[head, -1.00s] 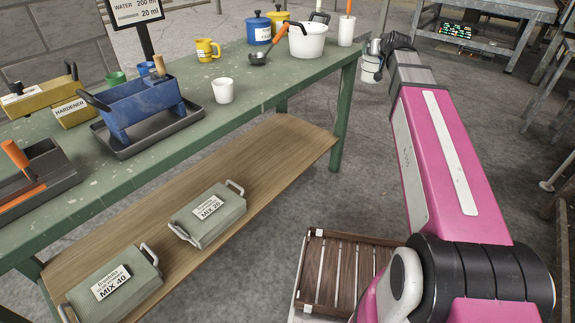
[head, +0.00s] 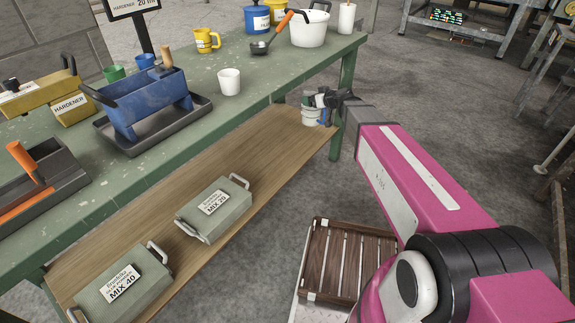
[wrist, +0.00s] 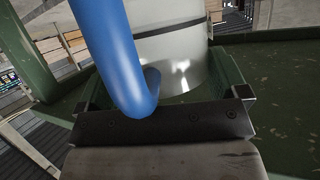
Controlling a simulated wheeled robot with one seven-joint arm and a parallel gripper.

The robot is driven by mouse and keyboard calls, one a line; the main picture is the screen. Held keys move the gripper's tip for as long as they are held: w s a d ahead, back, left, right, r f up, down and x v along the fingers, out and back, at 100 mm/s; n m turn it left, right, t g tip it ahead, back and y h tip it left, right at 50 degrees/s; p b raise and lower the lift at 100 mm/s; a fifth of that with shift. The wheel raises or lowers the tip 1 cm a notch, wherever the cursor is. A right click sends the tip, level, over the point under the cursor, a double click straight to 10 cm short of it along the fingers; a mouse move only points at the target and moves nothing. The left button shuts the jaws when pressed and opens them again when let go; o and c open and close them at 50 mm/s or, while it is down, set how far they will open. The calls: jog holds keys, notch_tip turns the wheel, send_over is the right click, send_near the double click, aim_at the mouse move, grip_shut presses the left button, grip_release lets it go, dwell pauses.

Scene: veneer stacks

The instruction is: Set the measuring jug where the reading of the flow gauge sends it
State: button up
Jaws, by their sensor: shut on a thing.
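The measuring jug (head: 312,116) is whitish with a blue handle, and it hangs at the far right end of the wooden lower shelf. My gripper (head: 325,99) is shut on its blue handle. In the wrist view the handle (wrist: 118,55) passes between my jaws (wrist: 160,98), with the pale jug body (wrist: 175,45) just beyond. Whether the jug's base touches the shelf I cannot tell. Two grey-green cases labelled MIX 20 (head: 213,207) and MIX 40 (head: 122,285) lie on the shelf. No flow gauge reading is legible.
The green bench (head: 225,113) above the shelf (head: 255,150) holds a white cup (head: 229,82), blue caddy (head: 145,103), yellow mug (head: 207,40) and white pot (head: 309,28). A bench leg (head: 346,90) stands beside my gripper. A slatted wooden crate (head: 345,262) sits on the floor.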

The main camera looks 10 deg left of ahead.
jog(key=s+a+f+n+g+y, duration=0.1)
jog(key=s+a+f+n+g, duration=0.1)
jog(key=s+a+f, duration=0.5)
jog(key=s+a+f+n+g+y, duration=0.1)
jog(key=s+a+f+n+g, duration=0.1)
jog(key=s+a+f, duration=0.45)
jog(key=w+d+f, duration=0.3)
jog(key=w+f, duration=0.9)
jog(key=f, duration=0.2)
jog(key=shift+w, duration=0.35)
jog(key=shift+f, duration=0.15)
jog(key=o, duration=1.2)
jog(key=s+d+r+m+g+h, duration=0.1)
jog(key=s+d+r+m+h, duration=0.3)
jog(key=s+d, duration=0.4)
jog(key=s+d+r+m+g+h, duration=0.2)
jog(key=s+d, duration=0.6)
jog(key=d, duration=1.3)
jog(key=s+d+r+m+g+h, duration=0.2)
jog(key=s+d+r+m+h, duration=0.4)
jog(key=d, duration=0.8)
notch_tip(320, 180, up, 3)
jog(key=shift+s+d+f+m, duration=0.15)
jog(key=shift+s+m, duration=0.55)
jog(key=shift+s, duration=0.4)
